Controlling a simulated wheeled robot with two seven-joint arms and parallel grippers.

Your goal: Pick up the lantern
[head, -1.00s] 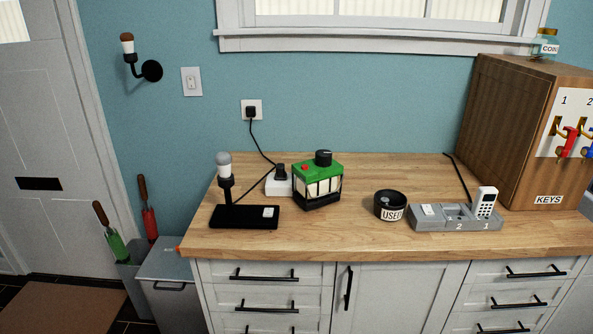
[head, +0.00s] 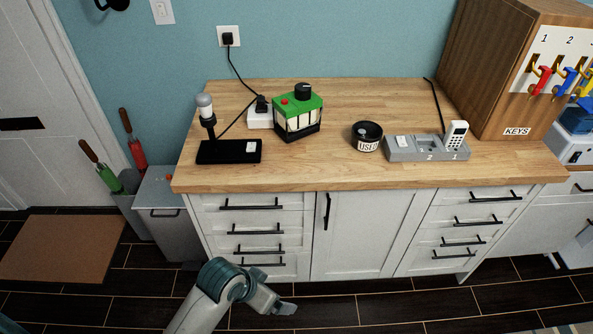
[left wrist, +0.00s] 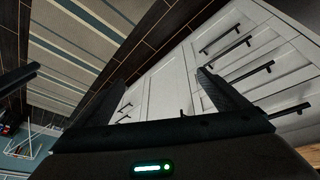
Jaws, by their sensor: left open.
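The lantern (head: 298,118) stands upright on the wooden counter, left of its middle. It has a green top with a red button, a black knob, pale panels and a black base. My left gripper (head: 286,308) is low in front of the cabinets, well below the counter and apart from the lantern. In the left wrist view its two fingers (left wrist: 162,78) are spread with nothing between them. The lantern does not show in that view. My right gripper is not in view.
The counter (head: 330,172) also bears a black stand with a small lamp (head: 228,150), a white plug block (head: 260,117), a black "USED" cup (head: 367,136), a grey dock (head: 425,148) and a wooden key cabinet (head: 490,70). Drawer handles (head: 252,205) protrude below. Counter in front of the lantern is clear.

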